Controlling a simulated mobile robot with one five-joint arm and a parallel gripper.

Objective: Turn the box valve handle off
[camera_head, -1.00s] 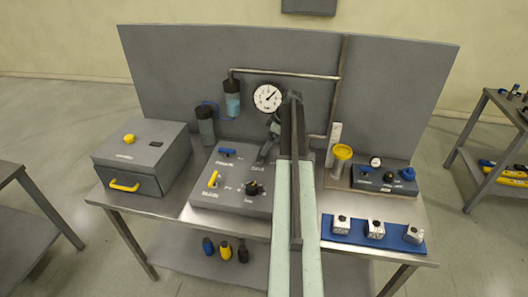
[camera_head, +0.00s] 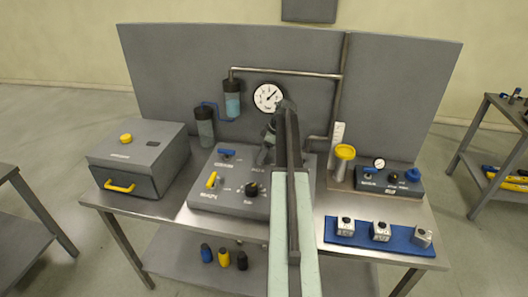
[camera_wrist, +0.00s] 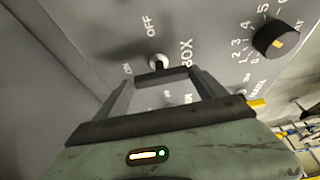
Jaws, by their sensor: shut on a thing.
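The grey turret plate panel (camera_head: 232,206) lies on the bench and carries several valve handles and a knob. My gripper (camera_head: 263,158) reaches its far right part, where my arm hides much of it. In the wrist view, the box valve's pale round hub (camera_wrist: 157,60) sits by the word BOX, with OFF above it and ON to its left. My gripper (camera_wrist: 162,73) is shut at this hub, on the box valve handle. The fingers cover most of the handle, so its exact angle is hard to tell.
A black knob (camera_head: 251,189), a yellow handle (camera_head: 211,180) and a blue handle (camera_head: 227,153) are on the same panel. A pressure gauge (camera_head: 268,97) hangs behind. A grey box (camera_head: 137,157) stands left; a blue tray (camera_head: 358,236) lies right.

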